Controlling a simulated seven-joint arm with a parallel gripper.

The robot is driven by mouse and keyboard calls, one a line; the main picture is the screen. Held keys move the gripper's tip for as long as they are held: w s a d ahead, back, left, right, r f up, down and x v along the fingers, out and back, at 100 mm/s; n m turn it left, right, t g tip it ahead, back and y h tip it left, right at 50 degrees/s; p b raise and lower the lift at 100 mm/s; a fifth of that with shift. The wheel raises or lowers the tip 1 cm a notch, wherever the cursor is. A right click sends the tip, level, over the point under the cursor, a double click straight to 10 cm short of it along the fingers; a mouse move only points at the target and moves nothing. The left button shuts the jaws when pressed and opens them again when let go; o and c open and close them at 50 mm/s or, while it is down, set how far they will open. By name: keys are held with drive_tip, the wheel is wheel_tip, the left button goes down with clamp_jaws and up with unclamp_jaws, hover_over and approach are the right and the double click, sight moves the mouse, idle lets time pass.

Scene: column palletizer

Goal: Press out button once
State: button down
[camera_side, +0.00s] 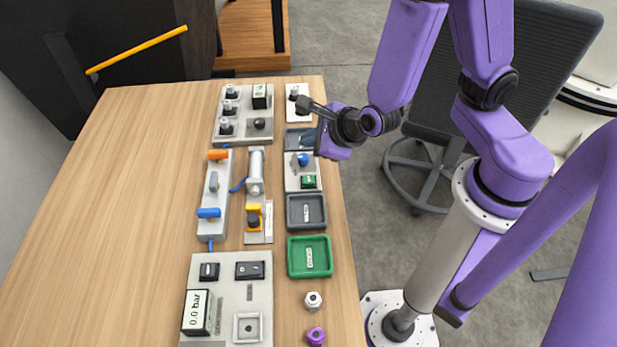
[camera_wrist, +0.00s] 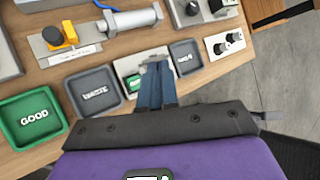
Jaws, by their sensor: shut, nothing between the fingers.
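No label reading "out" can be made out. In the wrist view the green part (camera_wrist: 134,83) shows just left of my fingers, and the fingers hide part of that panel. My gripper (camera_wrist: 157,68) is shut and empty, with blue-grey fingers pointing down over the row of panels and trays. In the side view, it is above the table's right edge, near the dark tray behind the white panel; contact cannot be told.
A green tray (camera_side: 292,270) marked GOOD and a grey tray (camera_side: 290,222) stand nearer. A metal cylinder (camera_side: 256,172) and a valve block (camera_side: 212,190) lie left. A panel with several knobs (camera_side: 222,135) is behind. A gauge (camera_side: 197,312) reads 0.0 bar. The table's left side is clear.

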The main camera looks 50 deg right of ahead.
sight(311, 181)
drive_tip(key=shift+f, duration=0.1)
drive_tip(key=shift+f, duration=4.3)
drive_tip(key=shift+f, duration=0.1)
drive_tip(key=shift+f, duration=0.35)
